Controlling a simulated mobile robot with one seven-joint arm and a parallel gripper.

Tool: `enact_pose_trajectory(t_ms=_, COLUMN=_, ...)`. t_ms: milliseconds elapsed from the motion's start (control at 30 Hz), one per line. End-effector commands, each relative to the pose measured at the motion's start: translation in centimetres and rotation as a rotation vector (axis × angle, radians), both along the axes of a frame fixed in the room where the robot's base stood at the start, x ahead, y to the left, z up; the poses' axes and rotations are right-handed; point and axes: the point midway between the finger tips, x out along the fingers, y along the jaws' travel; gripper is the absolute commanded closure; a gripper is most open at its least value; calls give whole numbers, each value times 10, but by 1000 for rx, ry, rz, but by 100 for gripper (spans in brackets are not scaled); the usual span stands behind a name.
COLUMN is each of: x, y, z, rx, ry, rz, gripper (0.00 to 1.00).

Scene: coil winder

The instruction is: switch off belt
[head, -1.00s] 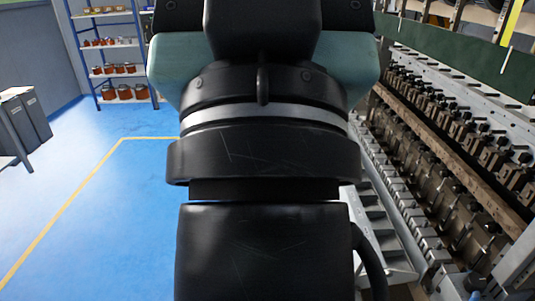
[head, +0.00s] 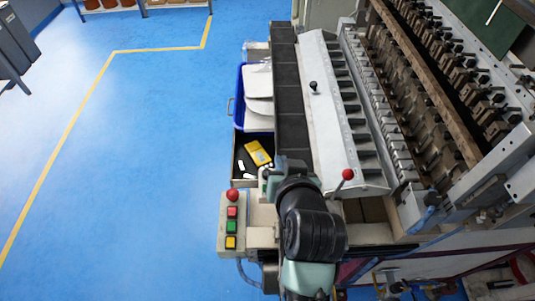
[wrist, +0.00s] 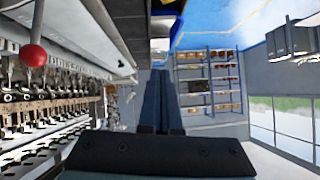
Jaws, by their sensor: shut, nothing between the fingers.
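The belt (head: 292,95) is a dark strip along the left side of the coil winder in the head view. A grey control box (head: 223,206) stands near its front end. It carries a red mushroom button (head: 232,195) and, below it, a red button (head: 232,212), a green button (head: 232,227) and a yellow button (head: 231,243). My gripper (wrist: 162,80) shows in the wrist view with its two dark fingers together and empty. In the head view my arm is right of the control box, and I cannot make out the fingertips.
A red-knobbed lever (head: 347,174) stands right of my arm and shows large in the wrist view (wrist: 34,55). A blue bin (head: 238,84) and an open drawer (head: 236,160) with a yellow item (head: 259,153) adjoin the belt. Blue floor lies clear on the left.

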Motion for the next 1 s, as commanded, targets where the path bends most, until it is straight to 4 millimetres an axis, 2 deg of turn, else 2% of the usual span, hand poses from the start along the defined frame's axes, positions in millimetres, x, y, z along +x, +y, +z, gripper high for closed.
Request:
enact_pose_trajectory(t_ms=33, x=-15, y=0, z=-19, rx=23, ry=82, rz=5, gripper=100)
enact_pose_trajectory(t_ms=100, x=-28, y=3, z=-41, rx=43, ry=151, rz=13, gripper=100)
enact_pose_trajectory(t_ms=167, x=-35, y=4, z=-51, rx=54, ry=182, rz=17, gripper=100)
enact_pose_trajectory(t_ms=267, x=-38, y=5, z=-57, rx=59, ry=197, rz=20, gripper=100)
enact_pose_trajectory(t_ms=467, x=-37, y=5, z=-56, rx=57, ry=193, rz=20, gripper=100)
enact_pose_trajectory(t_ms=667, x=-30, y=6, z=-61, rx=56, ry=193, rz=20, gripper=100)
enact_pose_trajectory(t_ms=1000, x=6, y=13, z=-95, rx=56, ry=192, rz=20, gripper=100)
